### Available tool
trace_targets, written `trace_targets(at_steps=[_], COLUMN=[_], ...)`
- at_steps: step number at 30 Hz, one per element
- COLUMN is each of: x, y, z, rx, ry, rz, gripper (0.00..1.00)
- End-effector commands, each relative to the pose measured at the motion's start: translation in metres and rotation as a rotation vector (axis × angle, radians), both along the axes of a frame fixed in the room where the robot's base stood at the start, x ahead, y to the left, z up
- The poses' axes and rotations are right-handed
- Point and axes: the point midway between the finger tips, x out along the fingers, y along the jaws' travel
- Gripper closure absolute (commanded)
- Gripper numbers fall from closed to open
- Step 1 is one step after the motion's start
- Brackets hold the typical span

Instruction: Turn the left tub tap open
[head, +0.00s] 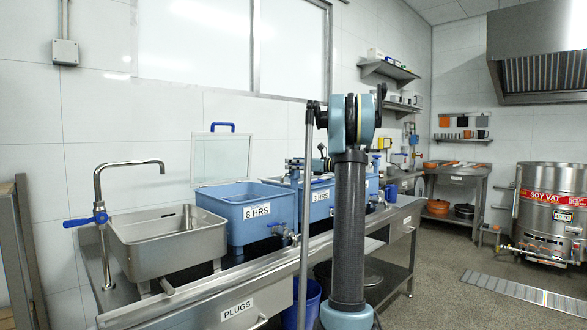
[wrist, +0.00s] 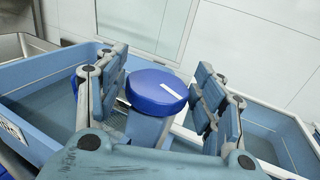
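The left tub (head: 240,212) is blue, labelled 8 HRS, and stands on the steel counter beside the sink. Its small steel tap (head: 281,232) is low on the front, near the right corner. In the wrist view my gripper (wrist: 162,68) is open, its fingers on either side of a round blue knob (wrist: 155,88) with a white mark. I see a gap at the right finger; contact at the left finger is unclear. I cannot tell whether this knob belongs to the left tub tap.
A second blue tub (head: 318,200), labelled 3 HRS, stands to the right, partly behind my arm. A steel sink (head: 170,240) with a blue-handled tap (head: 99,217) is at the left. A blue bucket (head: 304,300) stands below the counter. The floor at right is mostly clear.

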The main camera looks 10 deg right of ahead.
Motion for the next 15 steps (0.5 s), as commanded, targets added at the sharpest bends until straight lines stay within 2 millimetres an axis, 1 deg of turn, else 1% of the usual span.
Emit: trace_targets(at_steps=[10,13,15], x=[-0.001,-0.003,-0.007], y=[-0.001,-0.005,-0.012], z=[0.000,-0.001,-0.001], rx=[-0.001,-0.001,-0.001], ry=[0.001,0.001,0.001], rz=[0.000,-0.001,-0.003], gripper=[0.31,0.31,0.31])
